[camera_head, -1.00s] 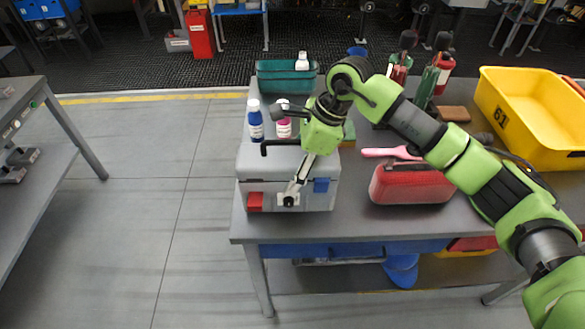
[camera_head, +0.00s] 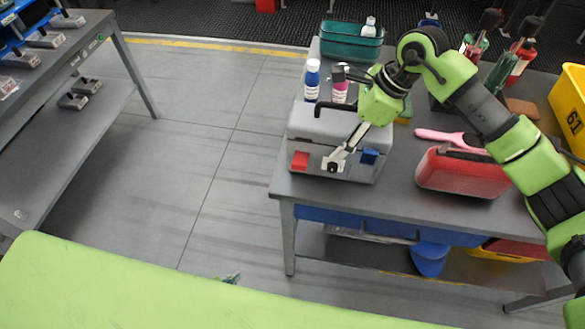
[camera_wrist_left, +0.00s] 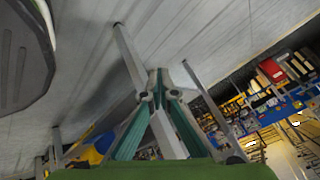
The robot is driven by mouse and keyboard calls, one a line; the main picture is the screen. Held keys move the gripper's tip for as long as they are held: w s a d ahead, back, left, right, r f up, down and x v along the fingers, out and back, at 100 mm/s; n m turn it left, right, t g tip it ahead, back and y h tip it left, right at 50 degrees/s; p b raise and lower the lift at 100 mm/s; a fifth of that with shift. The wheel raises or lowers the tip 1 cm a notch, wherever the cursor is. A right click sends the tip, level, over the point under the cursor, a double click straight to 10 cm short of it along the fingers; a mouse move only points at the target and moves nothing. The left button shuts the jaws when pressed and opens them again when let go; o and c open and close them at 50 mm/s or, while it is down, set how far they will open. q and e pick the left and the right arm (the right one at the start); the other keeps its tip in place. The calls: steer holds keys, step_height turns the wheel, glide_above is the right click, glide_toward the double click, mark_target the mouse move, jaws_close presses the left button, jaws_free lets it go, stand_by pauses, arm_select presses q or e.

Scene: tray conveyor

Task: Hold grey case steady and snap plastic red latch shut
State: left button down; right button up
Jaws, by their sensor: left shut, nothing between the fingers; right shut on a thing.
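The grey case (camera_head: 308,126) stands closed on the near left corner of the table, with a black handle on top. Its red latch (camera_head: 299,160) is at the left of the front face, and a blue latch (camera_head: 369,156) is at the right. Whether the red latch is fully snapped cannot be told. My right gripper (camera_head: 335,161) is shut on the grey case at its front, between the two latches. My left gripper (camera_wrist_left: 160,82) is shut and empty. In the head view only a small bit of it shows beyond my green left arm, well below the case.
Grey shelving (camera_head: 118,45) stands at the left. Open floor lies between.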

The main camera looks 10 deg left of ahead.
mark_target(301, 161)
arm_select(q)
steer(key=w+d+r+m+t+h, duration=0.2)
steer(key=w+r+m+t+h, duration=0.2)
steer(key=w+r+m, duration=0.5)
steer(key=w+d+r+m+t+h, duration=0.25)
steer(key=w+r+m, duration=0.25)
steer(key=w+r, duration=0.8)
step_height(301, 161, up, 14)
steer(key=s+d+m+g+h, duration=0.1)
steer(key=d+m+h, duration=0.2)
steer(key=m+h, duration=0.7)
steer(key=s+r+m+g+h, duration=0.1)
steer(key=s+r+m+g, duration=0.2)
steer(key=m+g, duration=0.3)
steer(key=s+a+r+m+g+h, duration=0.1)
steer(key=s+m+g, duration=0.4)
steer(key=m, duration=0.6)
step_height(301, 161, up, 2)
steer(key=shift+s+r+g+h, duration=0.1)
steer(key=shift+s+g+h, duration=0.3)
steer(key=shift+h, duration=0.25)
steer(key=shift+d, duration=0.1)
steer(key=x, duration=1)
steer(key=shift+w+r, duration=0.15)
steer(key=shift+r, duration=0.45)
steer(key=shift+w+r, duration=0.2)
steer(key=shift+r, duration=0.35)
steer(key=shift+w+r, duration=0.2)
steer(key=shift+r, duration=0.45)
